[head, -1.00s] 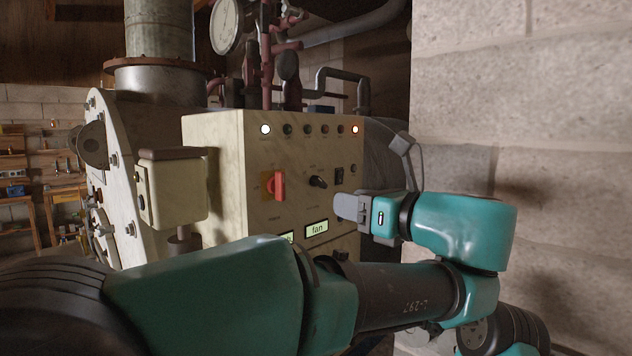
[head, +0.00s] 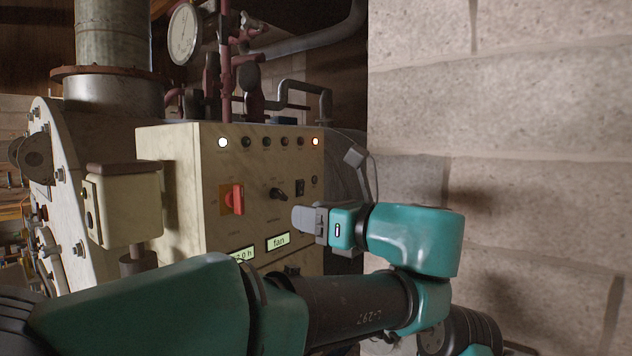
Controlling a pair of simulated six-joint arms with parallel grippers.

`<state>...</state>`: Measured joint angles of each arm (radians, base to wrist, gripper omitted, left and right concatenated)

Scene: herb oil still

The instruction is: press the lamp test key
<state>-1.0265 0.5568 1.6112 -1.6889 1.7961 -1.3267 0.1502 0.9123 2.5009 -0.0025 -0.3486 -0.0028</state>
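The cream control panel (head: 262,215) stands in the middle of the head view. A small round dark button (head: 314,180) sits near its right edge, beside a black rocker switch (head: 299,188); the labels are too small to read, so I cannot tell which control is the lamp test key. My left gripper (head: 297,219) is in front of the panel's right side, below the rocker and button. Its grey fingers look closed together and hold nothing visible. I cannot tell if the tips touch the panel. My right gripper is not in view.
A row of lamps (head: 266,142) runs along the panel top, the left one lit white and the right one orange. A red switch (head: 237,198), a black knob (head: 278,194) and a "fan" display (head: 278,242) are nearby. A block wall (head: 540,150) stands right.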

